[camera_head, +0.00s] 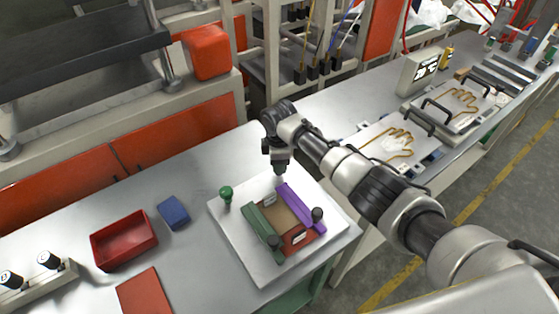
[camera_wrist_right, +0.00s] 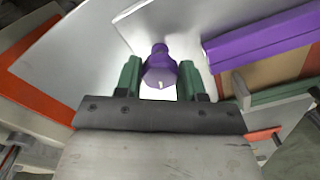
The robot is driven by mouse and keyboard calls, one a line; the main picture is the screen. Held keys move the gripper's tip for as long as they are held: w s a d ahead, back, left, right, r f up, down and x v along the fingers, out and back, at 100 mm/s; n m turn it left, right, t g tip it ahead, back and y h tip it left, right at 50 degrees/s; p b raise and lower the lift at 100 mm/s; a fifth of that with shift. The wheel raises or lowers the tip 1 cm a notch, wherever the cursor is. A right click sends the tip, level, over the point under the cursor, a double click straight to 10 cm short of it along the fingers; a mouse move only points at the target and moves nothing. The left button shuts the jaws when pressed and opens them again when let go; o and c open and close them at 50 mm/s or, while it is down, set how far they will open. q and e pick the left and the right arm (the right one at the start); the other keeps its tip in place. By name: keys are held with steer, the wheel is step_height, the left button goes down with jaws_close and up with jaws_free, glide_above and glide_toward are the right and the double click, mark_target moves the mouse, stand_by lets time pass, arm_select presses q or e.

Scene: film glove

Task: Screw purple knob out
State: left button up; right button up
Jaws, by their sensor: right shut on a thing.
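In the right wrist view the purple knob (camera_wrist_right: 159,68) stands between the two green fingers of my right gripper (camera_wrist_right: 160,82). The gripper is shut on the knob. In the head view my right gripper (camera_head: 279,168) points down at the back of the white plate (camera_head: 233,238), and the knob is hidden there. The purple bar (camera_head: 303,208) lies on the plate just in front of the gripper; it also shows in the right wrist view (camera_wrist_right: 262,42). My left gripper is not in view.
The plate also carries a green bar (camera_head: 258,229), green knobs (camera_head: 226,194) and a dark knob (camera_head: 317,214). A red tray (camera_head: 124,241), a blue block (camera_head: 174,212) and an orange-red sheet (camera_head: 145,293) lie to the left. Plates with glove outlines stand at the right.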

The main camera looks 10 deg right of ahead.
steer(key=shift+n, duration=1.9)
steer(key=o, duration=0.9)
steer(key=shift+o, duration=0.2)
step_height(320, 180, up, 11)
steer(key=b, duration=0.1)
steer(key=shift+b, duration=0.4)
steer(key=shift+f, duration=0.15)
